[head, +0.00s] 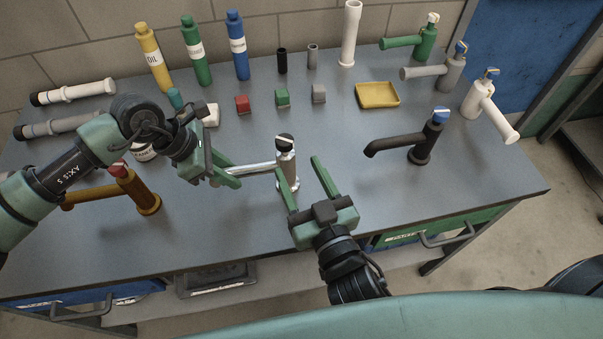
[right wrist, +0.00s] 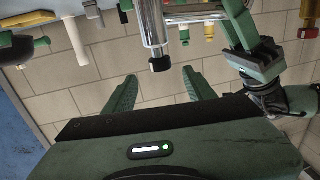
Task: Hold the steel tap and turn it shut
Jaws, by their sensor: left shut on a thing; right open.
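The steel tap (head: 287,172) stands upright near the middle of the table, with a black knob (head: 285,141) on top and its spout (head: 252,170) pointing left. My left gripper (head: 222,177) is shut on the end of the spout. My right gripper (head: 299,166) is open and empty, just in front of the tap, with its fingers pointing towards it. The right wrist view is upside down; there the tap's body (right wrist: 152,28) and black knob (right wrist: 160,63) show beyond and between the two open fingers, apart from them.
A black tap (head: 420,143) with a blue top stands to the right, and a brown tap (head: 138,192) to the left near my left arm. A yellow tray (head: 378,95), small blocks (head: 282,97) and bottles (head: 195,50) stand behind. The front right tabletop is clear.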

